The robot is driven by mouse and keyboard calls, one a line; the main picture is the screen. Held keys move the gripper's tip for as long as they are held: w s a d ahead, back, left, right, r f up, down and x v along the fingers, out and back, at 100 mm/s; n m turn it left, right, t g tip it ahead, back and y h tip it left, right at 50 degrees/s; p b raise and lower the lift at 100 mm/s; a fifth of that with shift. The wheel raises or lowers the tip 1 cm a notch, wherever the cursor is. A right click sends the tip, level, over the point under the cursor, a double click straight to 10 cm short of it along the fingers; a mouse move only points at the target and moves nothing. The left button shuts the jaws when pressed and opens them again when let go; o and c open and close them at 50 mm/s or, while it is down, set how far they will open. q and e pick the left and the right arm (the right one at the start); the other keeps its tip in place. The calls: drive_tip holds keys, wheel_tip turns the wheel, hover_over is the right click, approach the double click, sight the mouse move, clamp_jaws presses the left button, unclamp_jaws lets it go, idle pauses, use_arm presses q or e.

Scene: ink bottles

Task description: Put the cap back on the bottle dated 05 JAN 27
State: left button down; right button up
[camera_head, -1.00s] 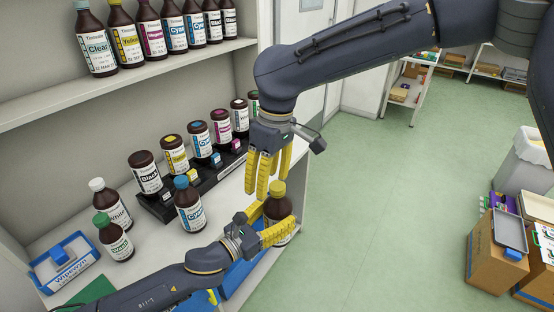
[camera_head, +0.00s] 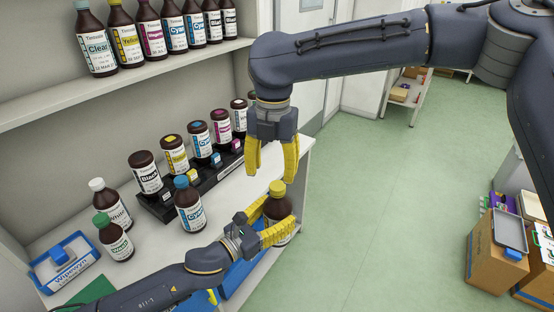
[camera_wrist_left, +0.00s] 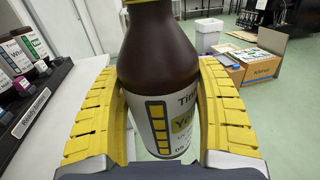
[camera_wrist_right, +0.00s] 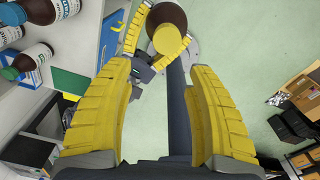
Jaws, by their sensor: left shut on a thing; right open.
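A brown bottle (camera_wrist_left: 160,60) with a yellow-barred label is held upright in my left gripper (camera_head: 268,228), at the front edge of the bench. Its date is too cut off to read in the left wrist view. A yellow cap (camera_head: 277,188) sits on its top; the same cap shows from above in the right wrist view (camera_wrist_right: 167,39). I cannot tell how tightly it sits. My left gripper's yellow fingers are shut around the bottle's body. My right gripper (camera_head: 271,176) is open and empty, pointing down just above the cap, apart from it.
A black rack (camera_head: 170,211) with several bottles stands at the back of the bench. A cyan bottle (camera_head: 188,207), a white-capped bottle (camera_head: 117,205) and a green-capped bottle (camera_head: 114,240) stand in front or left. A blue wipes box (camera_head: 66,262) is at left. Open floor lies right.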

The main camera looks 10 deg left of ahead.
sight(277, 185)
drive_tip(key=n, duration=0.3)
drive_tip(key=w+n, duration=0.1)
drive_tip(key=n, duration=0.1)
drive_tip(key=shift+d+r, duration=0.2)
drive_tip(key=shift+r, duration=0.05)
drive_tip(key=n, duration=0.3)
drive_tip(key=w+n, duration=0.1)
drive_tip(key=n, duration=0.1)
drive_tip(key=shift+d+r+t+h, duration=0.25)
drive_tip(key=shift+t+h, duration=0.05)
drive_tip(key=shift+t, duration=0.1)
drive_tip(key=shift+f, duration=0.1)
drive_tip(key=shift+f, duration=3.85)
clamp_jaws()
